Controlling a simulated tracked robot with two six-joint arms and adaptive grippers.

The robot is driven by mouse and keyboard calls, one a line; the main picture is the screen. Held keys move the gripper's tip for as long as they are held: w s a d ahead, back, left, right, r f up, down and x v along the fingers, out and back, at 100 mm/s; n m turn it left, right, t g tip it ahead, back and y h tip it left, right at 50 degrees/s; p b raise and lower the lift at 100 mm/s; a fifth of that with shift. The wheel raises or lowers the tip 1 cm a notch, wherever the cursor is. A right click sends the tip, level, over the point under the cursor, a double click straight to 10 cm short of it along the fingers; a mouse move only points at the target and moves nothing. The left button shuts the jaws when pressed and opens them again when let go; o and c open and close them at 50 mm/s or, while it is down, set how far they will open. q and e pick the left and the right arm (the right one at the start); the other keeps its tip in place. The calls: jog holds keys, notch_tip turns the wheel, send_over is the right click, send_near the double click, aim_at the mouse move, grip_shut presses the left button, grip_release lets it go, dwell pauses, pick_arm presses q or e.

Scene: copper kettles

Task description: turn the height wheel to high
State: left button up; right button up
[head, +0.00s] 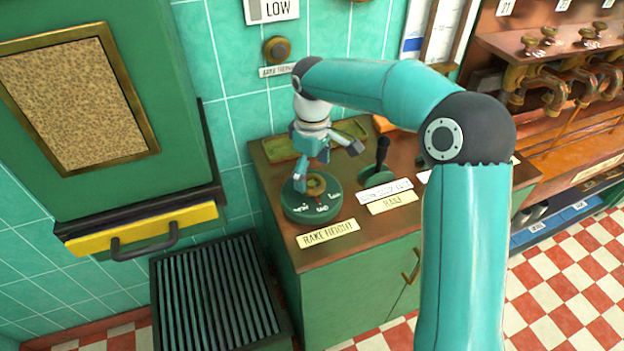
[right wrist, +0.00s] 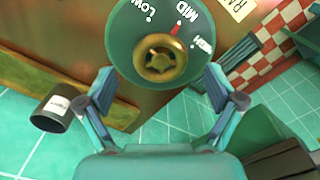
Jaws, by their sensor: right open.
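The height wheel is a brass knob (head: 316,185) on a round green dial (head: 312,210) on the cabinet top, above a label reading RAKE HEIGHT. In the right wrist view the brass knob (right wrist: 160,58) sits in the middle of the dial (right wrist: 130,55), marked LOW, MID and HIGH. A red mark on the dial is beside MID. My right gripper (head: 328,168) is just above the dial, tilted. In the right wrist view its open fingers (right wrist: 159,87) are spread to either side of the knob, apart from it and empty. My left gripper is not in view.
A black lever (head: 379,160) stands right of the dial, close to my right gripper. A wall sign (head: 272,9) reads LOW. The green box with a yellow bar (head: 150,228) is at left, above a slatted grate (head: 215,295). Copper pipes (head: 545,85) are at the right.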

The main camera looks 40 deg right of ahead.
aim_at(312, 186)
jog(key=shift+f, duration=1.35)
jog(key=c, duration=1.2)
